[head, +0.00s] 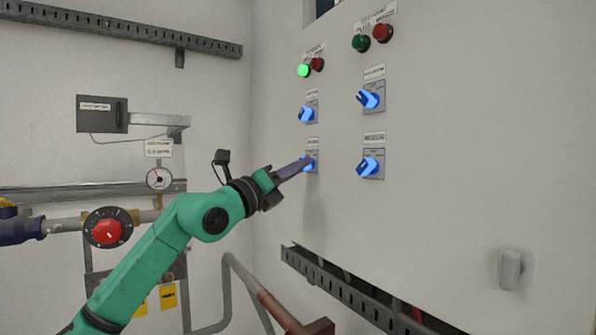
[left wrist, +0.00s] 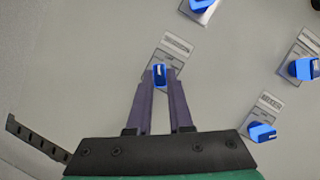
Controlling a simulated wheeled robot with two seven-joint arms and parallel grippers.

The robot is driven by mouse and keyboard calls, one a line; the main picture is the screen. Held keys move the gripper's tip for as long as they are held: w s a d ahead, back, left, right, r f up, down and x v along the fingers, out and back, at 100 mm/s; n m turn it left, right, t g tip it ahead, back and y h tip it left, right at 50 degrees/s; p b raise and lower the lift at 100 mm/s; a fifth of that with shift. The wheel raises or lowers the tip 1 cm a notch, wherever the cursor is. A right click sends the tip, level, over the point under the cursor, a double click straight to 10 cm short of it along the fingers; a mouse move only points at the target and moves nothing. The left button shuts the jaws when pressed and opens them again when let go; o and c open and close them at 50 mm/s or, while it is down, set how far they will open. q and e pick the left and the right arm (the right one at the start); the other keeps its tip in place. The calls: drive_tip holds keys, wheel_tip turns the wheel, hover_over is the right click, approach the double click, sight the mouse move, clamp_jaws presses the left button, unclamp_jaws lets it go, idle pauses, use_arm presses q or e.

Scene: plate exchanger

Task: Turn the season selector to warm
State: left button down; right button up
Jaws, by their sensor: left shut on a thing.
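Several blue selector knobs sit on grey plates on the pale cabinet front. My left gripper (head: 304,164) reaches in from the left and is shut on the lower-left selector knob (head: 309,166). In the left wrist view, the two dark fingers stand on either side of this blue knob (left wrist: 159,75), whose white mark shows between the tips. Its label (head: 312,142) is too small to read, so I cannot tell for sure that it is the season selector or which position it points to. My right gripper is not in view.
Other blue knobs sit at upper left (head: 308,112), upper right (head: 369,99) and lower right (head: 369,167). A lit green lamp (head: 303,70) is above. A cable tray (head: 345,295) runs below. A gauge (head: 159,178) and a red-centred dial (head: 108,232) are at left.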

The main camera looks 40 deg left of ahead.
use_arm(q)
drive_tip(key=m+g+h, duration=0.1)
drive_tip(key=m+h, duration=0.2)
drive_tip(key=m, duration=0.4)
drive_tip(key=m+g+h+p, duration=0.1)
drive_tip(key=m+h, duration=0.2)
drive_tip(key=m, duration=0.5)
drive_tip(key=a+m+g+h+p, duration=0.1)
drive_tip(key=m+g+h, duration=0.1)
drive_tip(key=m+h, duration=0.2)
drive_tip(key=shift+w+m, duration=0.2)
drive_tip(key=shift+m, duration=1.5)
drive_tip(key=c, duration=0.8)
unclamp_jaws()
drive_tip(key=shift+a, duration=0.1)
drive_tip(key=shift+s, duration=0.1)
